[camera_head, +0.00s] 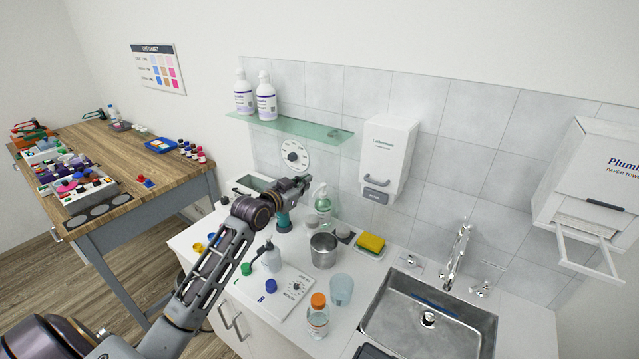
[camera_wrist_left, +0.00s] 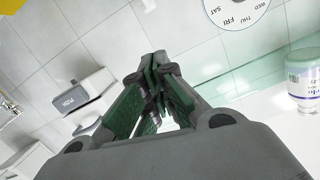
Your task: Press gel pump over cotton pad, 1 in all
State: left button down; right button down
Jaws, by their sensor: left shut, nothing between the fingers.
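A pump bottle with green gel (camera_head: 322,204) stands upright on the white counter near the tiled wall, with its pump at the top. My left gripper (camera_head: 304,183) is shut and empty, to the left of the pump and a little above it; I cannot tell if they touch. The shut fingers of the left gripper also show in the left wrist view (camera_wrist_left: 160,95). The gel pump is not clearly seen there. I cannot make out a cotton pad in either view. My right gripper is not in view.
A metal cup (camera_head: 323,251), a clear cup (camera_head: 341,289), an orange-capped bottle (camera_head: 318,318) and a yellow sponge (camera_head: 371,242) stand on the counter. A sink (camera_head: 470,318) is at right. A glass shelf (camera_head: 300,131) and a wall dispenser (camera_head: 388,152) hang above.

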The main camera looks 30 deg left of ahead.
pick_arm(q)
jog(key=shift+w, duration=0.2)
jog(key=p, duration=0.2)
send_over(319, 189)
jog(key=s+d, duration=0.1)
jog(key=shift+f, duration=0.8)
jog(key=f, duration=0.4)
jog(key=shift+w+a+p, duration=0.1)
jog(key=shift+a+p, duration=0.15)
jog(key=shift+p, duration=0.1)
jog(key=shift+f, duration=0.1)
